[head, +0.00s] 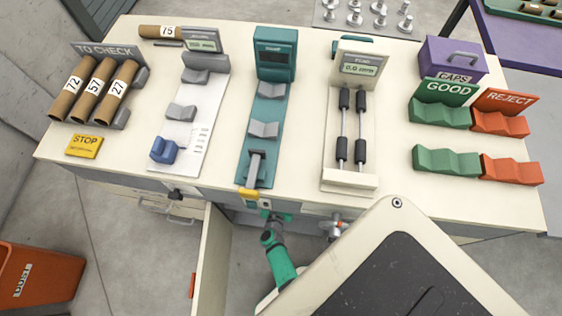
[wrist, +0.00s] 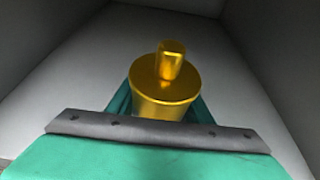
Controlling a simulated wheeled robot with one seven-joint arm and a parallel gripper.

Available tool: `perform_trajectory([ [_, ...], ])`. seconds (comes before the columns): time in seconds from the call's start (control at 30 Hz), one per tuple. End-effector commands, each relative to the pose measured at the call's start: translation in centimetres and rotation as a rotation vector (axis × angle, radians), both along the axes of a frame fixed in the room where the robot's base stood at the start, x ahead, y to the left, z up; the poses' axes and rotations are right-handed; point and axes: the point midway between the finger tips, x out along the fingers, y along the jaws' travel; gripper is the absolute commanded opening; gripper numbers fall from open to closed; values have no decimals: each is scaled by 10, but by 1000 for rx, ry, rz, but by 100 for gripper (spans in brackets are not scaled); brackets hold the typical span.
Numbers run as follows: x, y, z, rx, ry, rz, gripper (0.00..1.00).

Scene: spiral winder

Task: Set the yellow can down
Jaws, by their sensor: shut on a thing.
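The yellow can (wrist: 167,92) is a shiny gold cylinder with a narrower round knob on top. In the wrist view my gripper (wrist: 160,103) is shut on it, with teal finger sides showing on both sides of the can. Grey walls and a pale surface surround it, like the inside of a compartment. I cannot tell whether the can's base touches a surface. In the head view my gripper (head: 275,218) is low at the front edge of the table, by an opening under the top.
A pale door (head: 214,262) stands open left of my gripper. The white table (head: 310,190) above carries several gauges, tube racks and trays. An orange bin (head: 38,275) stands at the left.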

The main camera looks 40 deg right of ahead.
Motion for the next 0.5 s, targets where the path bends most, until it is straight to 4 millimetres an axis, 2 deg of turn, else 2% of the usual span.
perform_trajectory([
  [0.37, -2, -1, -3, 0, 0, -4, 20],
  [0.4, -2, -1, -4, 0, -1, -4, 49],
  [0.47, -1, 0, -3, 0, 0, -1, 63],
  [0.5, -1, 0, -3, 0, 0, -1, 65],
])
